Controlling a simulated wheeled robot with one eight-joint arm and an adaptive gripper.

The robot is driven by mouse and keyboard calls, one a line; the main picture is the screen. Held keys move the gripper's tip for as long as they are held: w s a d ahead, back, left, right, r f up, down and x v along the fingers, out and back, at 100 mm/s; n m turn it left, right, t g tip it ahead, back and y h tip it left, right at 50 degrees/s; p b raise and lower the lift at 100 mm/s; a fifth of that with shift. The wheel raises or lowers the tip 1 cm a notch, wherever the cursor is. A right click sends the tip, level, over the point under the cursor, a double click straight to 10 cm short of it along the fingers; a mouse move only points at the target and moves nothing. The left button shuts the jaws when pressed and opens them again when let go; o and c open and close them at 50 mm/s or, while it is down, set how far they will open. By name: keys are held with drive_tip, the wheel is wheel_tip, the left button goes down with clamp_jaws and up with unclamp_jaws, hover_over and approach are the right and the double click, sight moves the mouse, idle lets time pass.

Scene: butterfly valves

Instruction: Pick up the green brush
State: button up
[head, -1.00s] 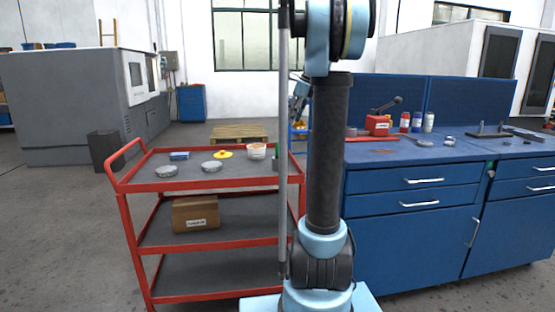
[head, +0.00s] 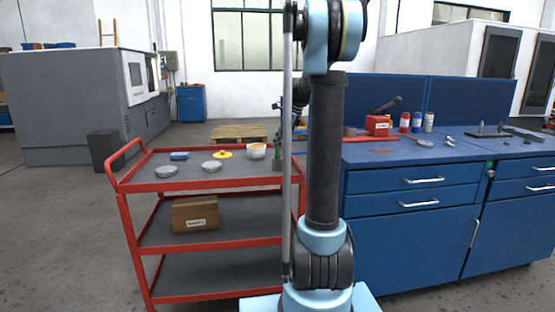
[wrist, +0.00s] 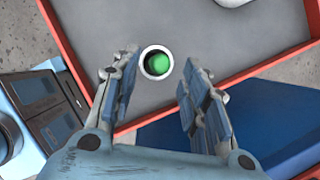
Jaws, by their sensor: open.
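The green brush (wrist: 159,63) shows end-on in the wrist view as a round green shape inside a pale-rimmed round holder (wrist: 145,72). The holder stands on the grey top shelf of the red cart, near its edge. In the head view a thin green piece of the brush (head: 280,148) rises from the dark holder (head: 276,167) at the cart's right end, partly hidden by my arm. My gripper (wrist: 158,72) is open and empty, looking down over the brush, with one finger on each side in the picture. Contact is not visible.
The red cart (head: 215,184) also carries a white tub (head: 256,152), a yellow item (head: 223,154), grey round parts (head: 166,171) and a blue item (head: 179,156). A blue workbench (head: 410,240) stands close on the right. The cart's raised red rim (wrist: 265,68) is near my gripper.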

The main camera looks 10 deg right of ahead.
sight(277, 156)
drive_tip(key=shift+x, duration=2)
drive_tip(key=shift+a+r, duration=0.1)
drive_tip(key=shift+a, duration=0.05)
clamp_jaws()
drive_tip(key=shift+r, duration=0.15)
